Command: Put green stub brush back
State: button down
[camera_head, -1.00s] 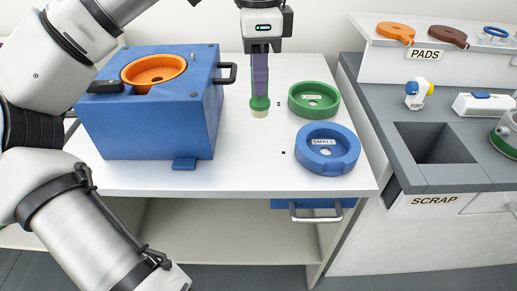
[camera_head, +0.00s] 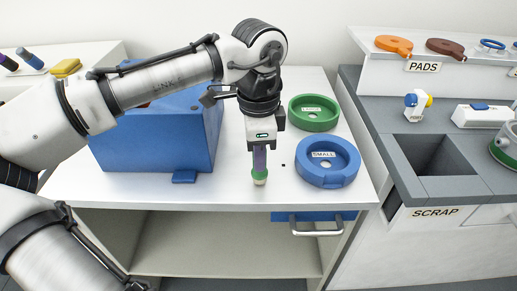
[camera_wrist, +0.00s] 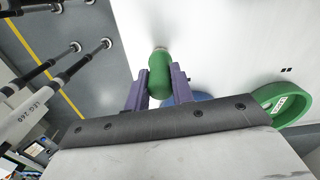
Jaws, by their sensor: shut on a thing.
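The green stub brush (camera_head: 260,175) hangs upright below my gripper (camera_head: 259,162), with its pale bristle end down. It is over the front part of the white bench (camera_head: 222,193); whether its tip touches the bench is hard to tell. My gripper's purple fingers are shut on it. In the wrist view the green body of the brush (camera_wrist: 159,75) sits between the two purple fingers (camera_wrist: 157,92), its pale tip pointing away. The upper part of the brush is hidden by the fingers in the head view.
A blue press box (camera_head: 150,145) stands left, partly behind my arm. A green ring (camera_head: 314,123) and a blue ring (camera_head: 340,178) marked SMALL lie right of the brush. The scrap opening (camera_head: 435,152) is farther right. Dark and blue handles (camera_head: 30,61) and a yellow block (camera_head: 66,68) are far left.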

jog(key=shift+f, duration=0.1)
jog(key=shift+f, duration=0.15)
jog(key=c, duration=1.2)
grip_release()
jog(key=shift+f+b, duration=0.1)
jog(key=shift+b, duration=0.6)
notch_tip(320, 180, up, 14)
jog(key=p, duration=0.1)
jog(key=shift+s+a, duration=0.25)
jog(key=shift+s, duration=0.1)
